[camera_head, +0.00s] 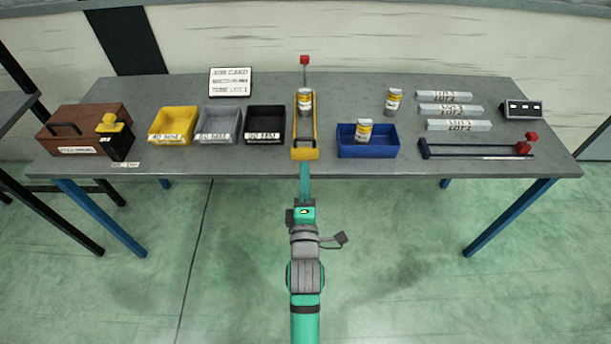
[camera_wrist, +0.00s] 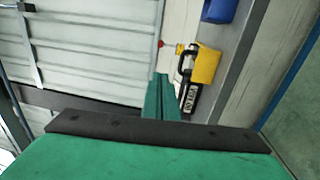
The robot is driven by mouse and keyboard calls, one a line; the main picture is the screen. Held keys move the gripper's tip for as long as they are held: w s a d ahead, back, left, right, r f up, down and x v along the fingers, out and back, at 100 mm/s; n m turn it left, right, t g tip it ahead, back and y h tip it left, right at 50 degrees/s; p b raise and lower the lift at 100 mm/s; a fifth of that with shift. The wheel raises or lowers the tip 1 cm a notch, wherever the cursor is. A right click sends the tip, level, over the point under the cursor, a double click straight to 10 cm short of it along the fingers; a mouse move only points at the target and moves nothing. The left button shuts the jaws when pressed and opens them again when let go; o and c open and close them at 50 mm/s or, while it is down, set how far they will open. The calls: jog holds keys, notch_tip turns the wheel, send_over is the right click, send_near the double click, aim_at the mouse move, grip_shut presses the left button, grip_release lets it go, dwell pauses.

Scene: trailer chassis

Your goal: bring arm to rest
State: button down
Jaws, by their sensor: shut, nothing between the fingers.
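My arm rises from the bottom middle of the head view. My gripper (camera_head: 305,182) is at the front edge of the grey workbench (camera_head: 215,167), just below a yellow holder in the picture. Its green fingers are seen end to end there, so their gap does not show well. In the wrist view my gripper (camera_wrist: 162,98) shows its two green fingers together, with nothing between them. A yellow item (camera_wrist: 207,65) and a black labelled item lie beyond the fingers in that view.
The yellow holder (camera_head: 304,153) has a can (camera_head: 305,98) in it. Yellow (camera_head: 172,125), grey (camera_head: 219,125) and black bins (camera_head: 265,123) stand left, a blue bin (camera_head: 367,150) right. A red-ended bar clamp (camera_head: 475,151) lies further right. Open floor lies before the bench.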

jog(key=s+f+m+g, duration=0.1)
jog(key=s+f+m, duration=0.35)
jog(key=s, duration=0.45)
jog(key=s+f+m+g, duration=0.1)
jog(key=s+f+m, duration=0.4)
jog(key=s, duration=0.5)
jog(key=s+f+m+g, duration=0.1)
jog(key=s+m, duration=0.7)
jog(key=s, duration=1.2)
jog(key=shift+s+d+f+m+g, duration=0.35)
jog(key=shift+s+f+g, duration=0.05)
jog(key=shift+g, duration=0.1)
